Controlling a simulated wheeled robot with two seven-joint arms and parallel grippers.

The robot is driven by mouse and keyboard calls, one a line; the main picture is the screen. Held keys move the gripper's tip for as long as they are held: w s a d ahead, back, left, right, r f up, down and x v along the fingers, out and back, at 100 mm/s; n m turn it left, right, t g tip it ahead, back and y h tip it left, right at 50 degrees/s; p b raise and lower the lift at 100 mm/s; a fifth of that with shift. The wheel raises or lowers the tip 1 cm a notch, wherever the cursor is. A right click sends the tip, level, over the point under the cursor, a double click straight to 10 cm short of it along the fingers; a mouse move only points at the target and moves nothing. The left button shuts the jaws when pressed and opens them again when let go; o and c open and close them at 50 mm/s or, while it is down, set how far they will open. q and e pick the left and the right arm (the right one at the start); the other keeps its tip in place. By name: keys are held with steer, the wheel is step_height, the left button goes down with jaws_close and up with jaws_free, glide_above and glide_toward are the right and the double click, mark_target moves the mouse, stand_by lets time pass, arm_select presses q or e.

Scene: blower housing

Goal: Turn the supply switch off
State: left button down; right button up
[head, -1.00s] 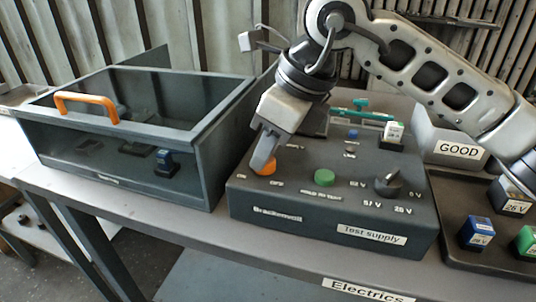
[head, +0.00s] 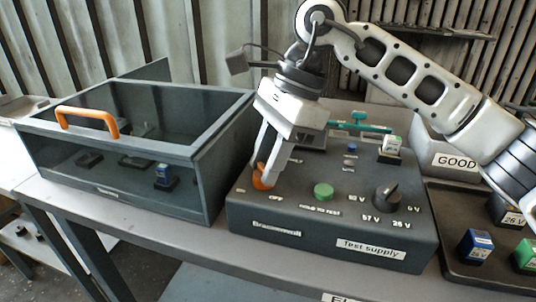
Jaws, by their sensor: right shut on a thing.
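The dark grey test supply box (head: 330,230) stands on the bench, with the orange supply switch (head: 259,183) at its left front between the ON and OFF marks. My right gripper (head: 264,176) comes down from above and is shut on the orange switch, one finger on either side. The fingers hide part of the switch, so I cannot tell for sure which way it is set. My left gripper is not in view.
A green button (head: 323,191) and a black knob (head: 386,197) sit right of the switch. A glass-sided case with an orange handle (head: 88,116) stands close on the left. A black tray (head: 455,257) with coloured blocks lies on the right.

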steer(key=shift+r+n, duration=0.1)
steer(key=shift+n, duration=0.4)
steer(key=o, duration=1)
steer(key=shift+c, duration=0.2)
steer(key=p+v, duration=0.1)
steer(key=v, duration=1.5)
steer(key=shift+w+p, duration=0.2)
steer(key=shift+p, duration=0.2)
